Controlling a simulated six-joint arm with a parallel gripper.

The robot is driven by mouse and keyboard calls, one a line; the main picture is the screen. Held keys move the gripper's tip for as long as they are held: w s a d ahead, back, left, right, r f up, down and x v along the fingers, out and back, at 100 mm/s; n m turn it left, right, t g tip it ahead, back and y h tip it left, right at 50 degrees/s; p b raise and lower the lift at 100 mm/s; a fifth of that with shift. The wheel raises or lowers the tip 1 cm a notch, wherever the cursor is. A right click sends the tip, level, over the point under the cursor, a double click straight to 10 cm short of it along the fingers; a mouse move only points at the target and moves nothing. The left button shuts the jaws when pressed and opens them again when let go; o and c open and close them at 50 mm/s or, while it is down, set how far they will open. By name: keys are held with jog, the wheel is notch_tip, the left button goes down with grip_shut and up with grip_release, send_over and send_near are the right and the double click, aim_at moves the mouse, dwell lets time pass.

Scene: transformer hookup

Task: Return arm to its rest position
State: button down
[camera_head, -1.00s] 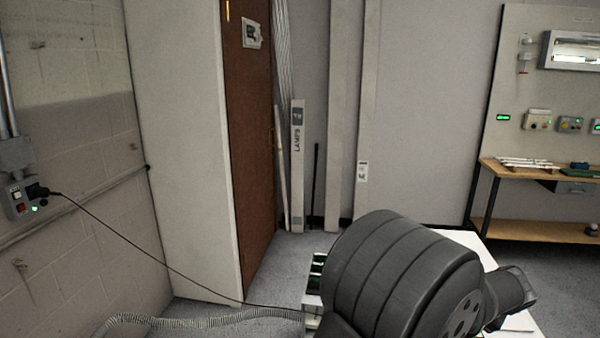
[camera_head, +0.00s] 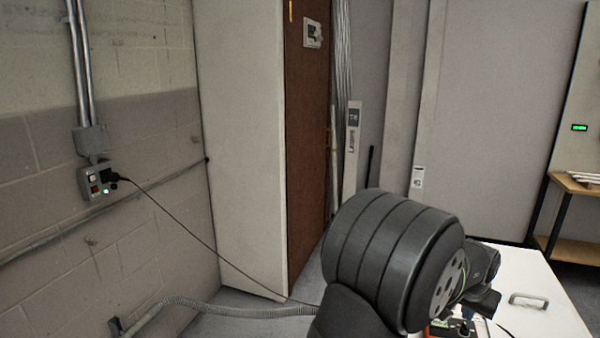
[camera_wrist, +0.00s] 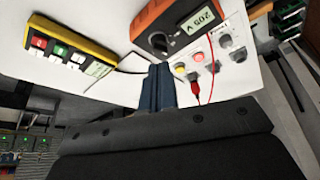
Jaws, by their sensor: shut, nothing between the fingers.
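My gripper (camera_wrist: 158,88) shows in the wrist view as two blue fingers pressed together, shut and empty. It is above a white surface, in front of a white panel (camera_wrist: 222,60) with coloured sockets. A red plug (camera_wrist: 195,88) with a red lead sits at that panel. My dark arm fills the lower middle of the head view and hides much of the bench there.
An orange meter (camera_wrist: 170,22) with a lit display and a yellow box (camera_wrist: 62,48) with red and green buttons are close by. In the head view, a white bench top (camera_head: 545,310) has a handle (camera_head: 528,299). A wall outlet (camera_head: 97,183) holds a black plug and cable.

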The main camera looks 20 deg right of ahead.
aim_at(466, 325)
jog(key=shift+x, duration=1.95)
jog(key=c, duration=0.7)
grip_release()
jog(key=o, duration=0.7)
jog(key=w+r+n, duration=0.2)
jog(key=w+r, duration=0.2)
jog(key=w, duration=0.3)
jog(key=shift+w+r+g, duration=0.2)
jog(key=shift+r+g, duration=0.1)
jog(key=w+a+r+n+g, duration=0.2)
jog(key=w+a+r+n, duration=0.2)
jog(key=w+r, duration=0.65)
jog(key=w+x, duration=0.1)
jog(key=x, duration=0.9)
jog(key=shift+s+f, duration=0.2)
jog(key=v, duration=1)
